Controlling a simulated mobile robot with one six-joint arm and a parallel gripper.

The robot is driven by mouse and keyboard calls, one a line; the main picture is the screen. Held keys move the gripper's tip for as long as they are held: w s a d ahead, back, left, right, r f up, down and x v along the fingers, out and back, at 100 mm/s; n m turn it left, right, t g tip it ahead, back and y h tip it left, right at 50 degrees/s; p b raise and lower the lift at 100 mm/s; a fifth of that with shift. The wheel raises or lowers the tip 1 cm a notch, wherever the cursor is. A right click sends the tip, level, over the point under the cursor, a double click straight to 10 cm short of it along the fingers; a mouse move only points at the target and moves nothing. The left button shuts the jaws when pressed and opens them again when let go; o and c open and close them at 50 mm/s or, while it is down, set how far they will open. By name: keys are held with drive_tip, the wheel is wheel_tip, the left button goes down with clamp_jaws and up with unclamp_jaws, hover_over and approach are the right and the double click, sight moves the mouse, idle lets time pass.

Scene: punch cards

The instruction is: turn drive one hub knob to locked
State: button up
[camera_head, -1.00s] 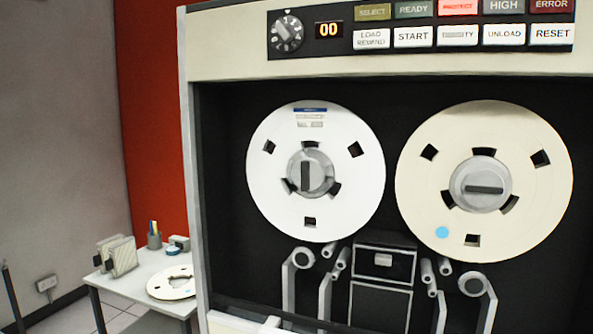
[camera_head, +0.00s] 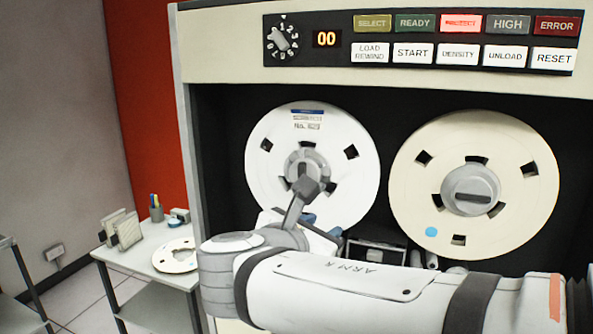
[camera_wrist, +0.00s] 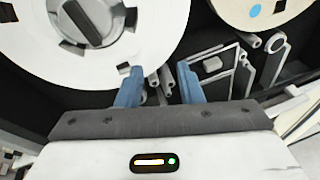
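The left tape reel (camera_head: 265,175) is white with a blue-striped label. Its grey hub (camera_head: 310,158) is partly hidden behind my arm in the head view. The hub's bar knob (camera_wrist: 82,22) shows at the upper left of the wrist view, slanted there. My gripper (camera_wrist: 160,86) has two blue fingers spread apart with nothing between them. It is in front of the drive, below and to the right of the knob in the wrist view, apart from it. The right reel (camera_head: 410,185) is cream with a blue dot, and its hub knob (camera_head: 473,198) lies nearly level.
A control panel (camera_head: 340,62) above shows "00" with the PROTECT lamp lit red. Grey tape rollers and guides (camera_wrist: 245,60) stick out below the reels. A small table (camera_head: 140,262) at left holds a spare reel (camera_head: 175,262), a card rack and a pen cup.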

sight(301, 171)
drive_tip(key=a+r+n+t+y, duration=0.1)
drive_tip(key=a+r+n+t, duration=0.35)
drive_tip(key=a+r, duration=0.2)
drive_tip(key=shift+g, duration=0.35)
drive_tip(key=x, duration=0.2)
drive_tip(key=p+x, duration=0.1)
drive_tip(key=x, duration=0.2)
drive_tip(key=p+x, duration=0.1)
drive_tip(key=x, duration=0.1)
drive_tip(key=shift+d, duration=0.35)
drive_tip(key=shift+c, duration=0.4)
clamp_jaws()
